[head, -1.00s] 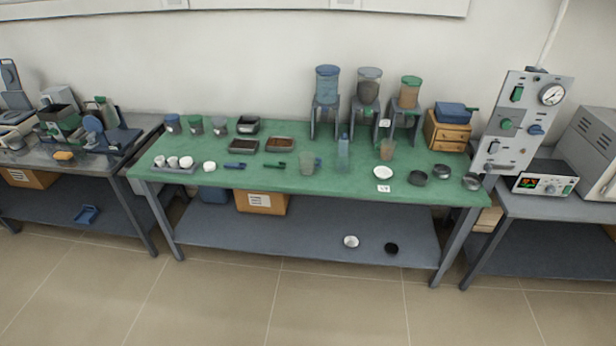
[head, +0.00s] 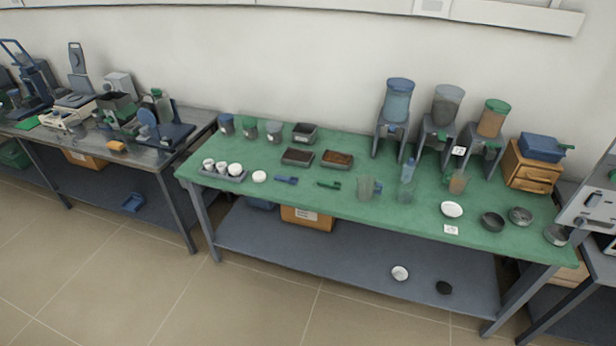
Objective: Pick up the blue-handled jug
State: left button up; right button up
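On the green-topped table (head: 300,205) a clear vessel (head: 405,193) stands below the hoppers, with an upright blue part (head: 409,170) at its back. It may be the blue-handled jug, but it is too small to be sure that the blue part is a handle. Neither of my grippers is in view.
Hoppers with blue (head: 397,100), grey (head: 445,104) and green (head: 493,118) lids stand behind the jugs. A white dish (head: 452,210) and dark dishes (head: 492,222) lie to the right. Another bench (head: 185,150) is at left. The floor in front (head: 260,310) is clear.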

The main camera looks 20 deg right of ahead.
aim_at(367, 184)
jog(key=u, duration=0.45)
jog(key=i, duration=1.6)
jog(key=z, duration=0.25)
